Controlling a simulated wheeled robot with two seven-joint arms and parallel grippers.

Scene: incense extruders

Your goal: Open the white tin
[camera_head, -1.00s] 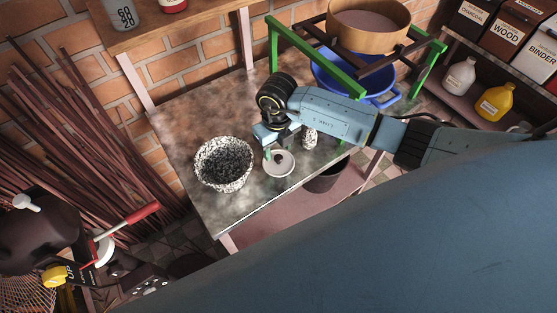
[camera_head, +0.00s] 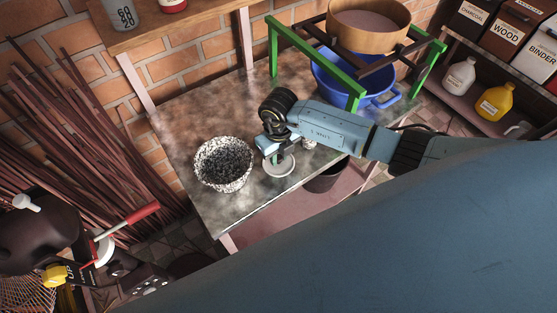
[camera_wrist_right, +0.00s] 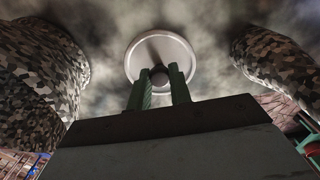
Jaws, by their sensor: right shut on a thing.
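The white tin (camera_head: 280,168) stands on the worktable near its front edge, seen as a pale round top from above. In the right wrist view its round lid (camera_wrist_right: 190,62) has a dark knob (camera_wrist_right: 159,74) in the middle. My right gripper (camera_head: 275,158) is over the tin, its green fingers shut on the knob; they also show in the right wrist view (camera_wrist_right: 160,82). The lid appears to be on the tin; its lower body is hidden. My left gripper is not in view.
A speckled bowl of dark grains (camera_head: 223,164) stands close left of the tin. A small speckled vessel (camera_head: 309,144) is close right, partly hidden by my arm. A blue pot (camera_head: 335,82) under a green frame (camera_head: 273,50) stands farther back right. The table's back left is clear.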

